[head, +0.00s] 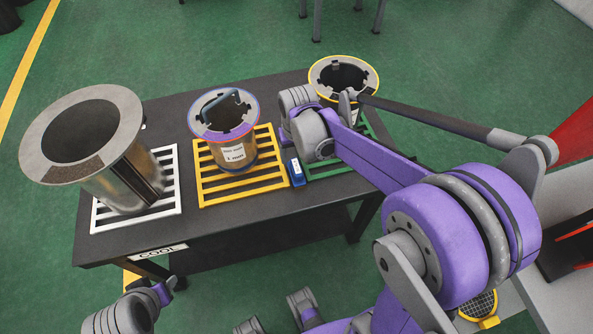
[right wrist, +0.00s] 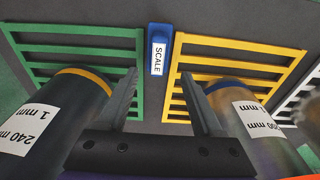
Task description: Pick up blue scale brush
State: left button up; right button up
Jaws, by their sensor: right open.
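The blue scale brush (head: 297,172) lies on the dark table between the yellow rack and the green rack. In the right wrist view the blue brush (right wrist: 160,32) carries a white label reading SCALE, and its near end is beyond the fingertips. My right gripper (right wrist: 159,73) is open and empty, with its two fingers spread on either side of the brush's line, apart from it. In the head view my right wrist hides its jaws. Part of my left arm shows at the lower left of the head view; its jaws cannot be made out.
Flanged cylinders stand on the white rack (head: 172,195), yellow rack (head: 273,150) and green rack (head: 325,168). In the right wrist view, a blue-banded cylinder (right wrist: 245,110) and a yellow-banded cylinder (right wrist: 70,95) stand close outside the fingers. The table's front right corner is bare.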

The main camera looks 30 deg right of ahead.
aim_at(296, 166)
jog(key=f, duration=0.6)
jog(key=shift+w+d+f+b, duration=0.1)
jog(key=shift+d+f+b, duration=0.1)
jog(key=shift+f+b, duration=0.15)
grip_shut()
